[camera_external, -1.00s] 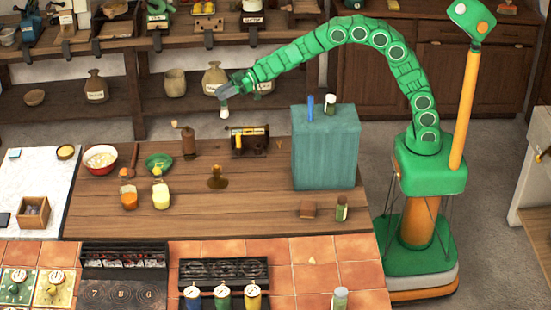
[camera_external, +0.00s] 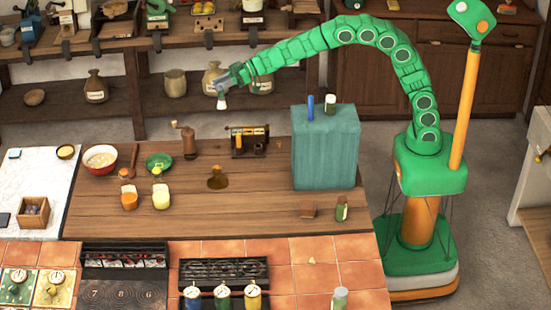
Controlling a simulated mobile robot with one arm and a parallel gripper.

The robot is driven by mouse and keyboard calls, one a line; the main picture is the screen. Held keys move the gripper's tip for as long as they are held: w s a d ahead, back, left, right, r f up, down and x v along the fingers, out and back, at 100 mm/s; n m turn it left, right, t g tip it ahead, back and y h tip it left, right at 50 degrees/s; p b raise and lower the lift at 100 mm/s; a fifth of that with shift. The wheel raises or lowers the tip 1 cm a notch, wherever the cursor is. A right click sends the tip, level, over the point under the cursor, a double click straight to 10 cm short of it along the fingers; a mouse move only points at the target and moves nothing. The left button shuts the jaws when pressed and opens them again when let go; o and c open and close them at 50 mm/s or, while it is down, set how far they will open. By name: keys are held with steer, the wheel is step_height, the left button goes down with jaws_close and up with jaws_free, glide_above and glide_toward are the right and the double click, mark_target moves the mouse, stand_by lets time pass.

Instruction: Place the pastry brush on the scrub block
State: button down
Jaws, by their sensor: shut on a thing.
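My gripper (camera_external: 220,88) is in the air above the back of the wooden table. It is shut on a small pale thing, seemingly the pastry brush (camera_external: 222,103), whose whitish end hangs below the fingers. The rest of it is hidden by the fingers or too small to make out. A small brown block (camera_external: 308,210), which may be the scrub block, lies near the front right of the table, well away from my gripper. Its top looks bare.
A tall teal box (camera_external: 325,150) stands at the table's right, with a blue thing and a jar on top. A pepper mill (camera_external: 189,142), a brass-and-black device (camera_external: 249,141) and a brown flask (camera_external: 217,178) stand nearby. The front middle of the table is clear.

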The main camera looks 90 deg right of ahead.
steer(key=shift+s+a+r+m+h, duration=0.45)
steer(key=shift+s+a+m+h, duration=1.1)
steer(key=shift+a, duration=2.15)
steer(key=shift+s+a+r+m+h, duration=0.45)
steer(key=shift+s+a+m+h, duration=1.05)
steer(key=shift+a, duration=2.15)
steer(key=s+a+f+m+g+h, duration=0.15)
steer(key=s+a+m+h, duration=0.35)
steer(key=s, duration=0.7)
steer(key=s+a+f+m+g+h, duration=0.1)
steer(key=s+a+g+h, duration=0.15)
steer(key=s+a, duration=0.8)
step_height(320, 180, down, 26)
steer(key=s+d, duration=0.2)
steer(key=d, duration=0.1)
steer(key=shift+r+t+h, duration=0.15)
steer(key=shift+t+h, duration=0.15)
steer(key=shift+s, duration=0.1)
steer(key=c, duration=0.9)
jaws_free()
